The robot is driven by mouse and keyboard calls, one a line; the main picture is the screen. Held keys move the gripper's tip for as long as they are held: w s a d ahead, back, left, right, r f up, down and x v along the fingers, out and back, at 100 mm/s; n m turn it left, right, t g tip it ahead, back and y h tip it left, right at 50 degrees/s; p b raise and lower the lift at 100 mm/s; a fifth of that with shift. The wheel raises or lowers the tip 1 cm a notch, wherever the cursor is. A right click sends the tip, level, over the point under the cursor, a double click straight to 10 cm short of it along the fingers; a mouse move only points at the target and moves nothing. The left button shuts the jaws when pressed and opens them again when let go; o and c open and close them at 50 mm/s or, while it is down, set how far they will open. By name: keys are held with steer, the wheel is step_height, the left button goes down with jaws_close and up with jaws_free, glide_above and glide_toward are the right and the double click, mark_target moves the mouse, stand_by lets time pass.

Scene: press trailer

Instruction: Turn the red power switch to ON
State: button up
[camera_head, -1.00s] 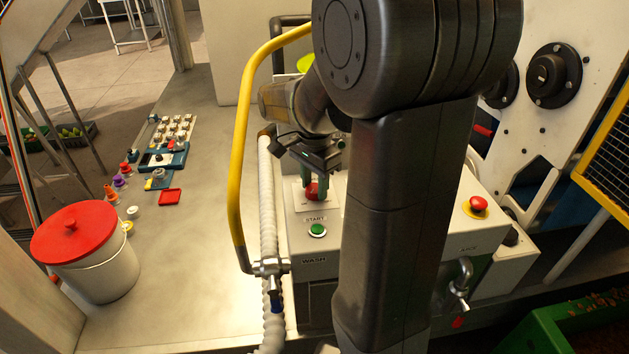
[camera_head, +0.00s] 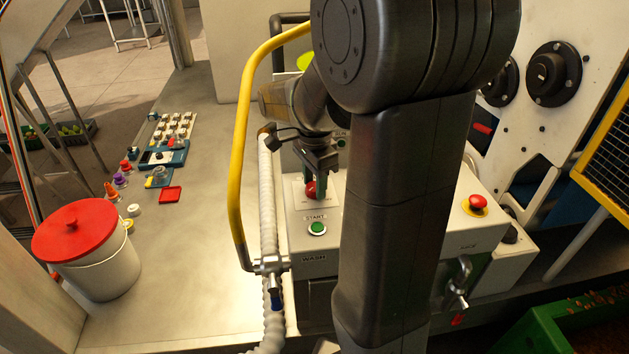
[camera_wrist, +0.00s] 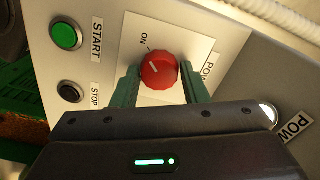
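The red power switch (camera_wrist: 159,70) is a round knob on a white plate (camera_wrist: 186,40) of the machine's panel. Its white mark points up and left in the wrist view, roughly toward the ON label (camera_wrist: 146,39). My gripper (camera_wrist: 160,80) has its green fingers on both sides of the knob, seemingly touching it, so it looks shut on it. In the head view the knob (camera_head: 310,190) shows beside my gripper's finger (camera_head: 321,184), partly covered by it.
A green START button (camera_wrist: 65,36) and a black STOP button (camera_wrist: 70,92) sit beside the switch plate. A yellow bar (camera_head: 238,150) and a white hose (camera_head: 268,205) run close left of the panel. A red emergency button (camera_head: 478,203) is to the right.

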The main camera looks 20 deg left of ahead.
steer(key=o, duration=0.3)
step_height(320, 180, up, 14)
stand_by(0.5)
steer(key=shift+f, duration=0.15)
step_height(320, 180, down, 14)
steer(key=shift+r, duration=0.1)
stand_by(0.6)
